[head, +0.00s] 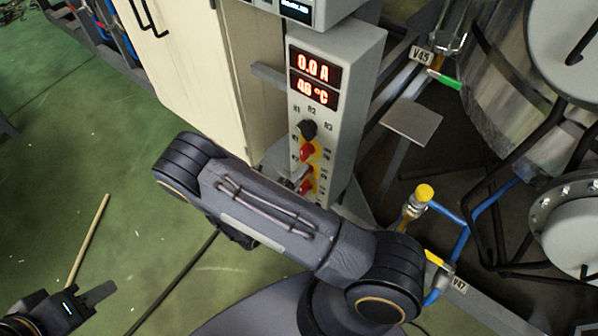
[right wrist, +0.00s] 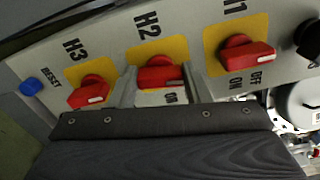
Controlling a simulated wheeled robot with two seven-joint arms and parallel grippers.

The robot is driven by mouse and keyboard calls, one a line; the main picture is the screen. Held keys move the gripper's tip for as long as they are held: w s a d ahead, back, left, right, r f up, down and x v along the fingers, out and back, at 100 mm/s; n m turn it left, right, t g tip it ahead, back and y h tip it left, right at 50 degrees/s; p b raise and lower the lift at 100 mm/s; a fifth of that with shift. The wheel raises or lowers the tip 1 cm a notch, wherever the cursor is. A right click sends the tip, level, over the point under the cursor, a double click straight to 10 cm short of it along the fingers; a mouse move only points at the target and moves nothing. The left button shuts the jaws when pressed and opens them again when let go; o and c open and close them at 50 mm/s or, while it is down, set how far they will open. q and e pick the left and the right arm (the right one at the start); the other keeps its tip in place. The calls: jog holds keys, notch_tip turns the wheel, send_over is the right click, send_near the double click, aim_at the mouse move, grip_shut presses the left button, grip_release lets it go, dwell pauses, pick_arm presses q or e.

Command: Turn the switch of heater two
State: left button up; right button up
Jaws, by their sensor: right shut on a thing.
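The heater panel (head: 338,110) is a grey upright box with red digital displays, a black knob and red switches on yellow plates. In the right wrist view the heater two switch (right wrist: 161,74), labelled H2, is a red knob on a yellow plate. Its white-marked end is turned to the right, and the "OFF" label beside it is hidden. My right gripper (right wrist: 158,88) has one finger on each side of this knob and is shut on it. In the head view my right arm hides part of the lower panel. My left gripper (head: 92,298) is at the lower left, away from the panel; its finger opening is unclear.
The H1 switch (right wrist: 246,54) and H3 switch (right wrist: 90,92) sit close on either side of H2. A blue reset button (right wrist: 30,87) is at the panel's left end. Pipes with valve V45 (head: 437,77) and metal vessels stand right of the panel.

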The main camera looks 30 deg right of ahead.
jog(key=shift+f+n+p, duration=0.1)
jog(key=shift+n+p, duration=0.2)
jog(key=shift+n, duration=0.8)
jog(key=o, duration=1)
jog(key=v, duration=0.8)
jog(key=shift+d, duration=0.1)
